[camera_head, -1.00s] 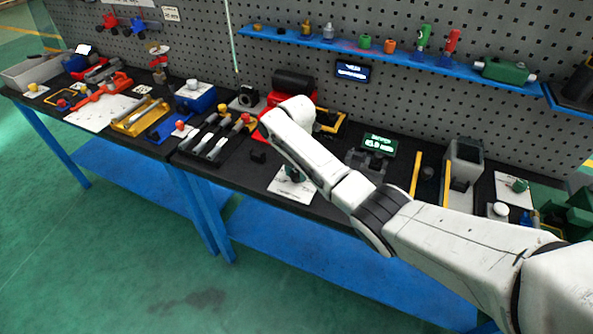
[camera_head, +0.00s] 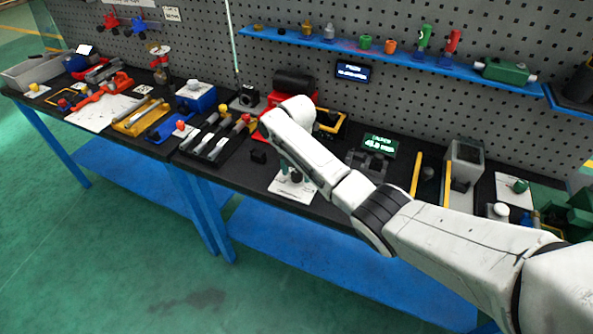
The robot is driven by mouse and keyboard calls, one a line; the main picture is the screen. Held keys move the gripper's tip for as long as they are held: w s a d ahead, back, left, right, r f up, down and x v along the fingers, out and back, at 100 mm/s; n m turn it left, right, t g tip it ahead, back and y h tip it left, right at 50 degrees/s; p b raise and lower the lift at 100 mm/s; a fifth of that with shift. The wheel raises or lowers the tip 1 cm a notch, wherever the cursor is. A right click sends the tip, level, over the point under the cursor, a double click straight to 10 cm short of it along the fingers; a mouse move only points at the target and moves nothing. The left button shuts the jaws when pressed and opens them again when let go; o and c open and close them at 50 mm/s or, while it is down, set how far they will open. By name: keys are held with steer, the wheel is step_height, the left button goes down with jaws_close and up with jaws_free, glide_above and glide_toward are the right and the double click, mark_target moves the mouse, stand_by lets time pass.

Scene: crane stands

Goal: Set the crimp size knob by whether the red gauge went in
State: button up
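A black tray (camera_head: 213,158) holds several grey rod-like gauges, left of my arm. The gauge with a red end (camera_head: 243,120) lies on its right side, beside a yellow-ended one (camera_head: 221,109). A white plate (camera_head: 291,194) near the bench's front edge carries dark green knob-like parts (camera_head: 296,177), partly behind my forearm. I cannot tell whether this is the crimp size knob. My gripper's fingers are hidden behind the arm.
A red machine with a black cylinder (camera_head: 294,82) stands behind my wrist. Yellow bars (camera_head: 416,174) and a grey box (camera_head: 465,156) stand farther right. A blue shelf (camera_head: 400,55) runs above.

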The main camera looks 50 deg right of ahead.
mark_target(297, 173)
step_height(297, 173, up, 11)
steer(key=b, duration=0.1)
stand_by(0.6)
steer(key=shift+f, duration=0.15)
steer(key=s+a+f+m+t+y, duration=0.1)
steer(key=s+a+f+m, duration=0.45)
steer(key=a, duration=0.35)
steer(key=s+a+f+m+y, duration=0.1)
steer(key=s+a+f+m, duration=0.5)
steer(key=a, duration=0.3)
steer(key=s+f+m+h, duration=0.2)
steer(key=s+m, duration=0.9)
steer(key=s, duration=1.2)
steer(key=shift+s+d+f+b, duration=0.2)
steer(key=shift+s+d+b, duration=0.05)
steer(key=shift+d+b, duration=0.1)
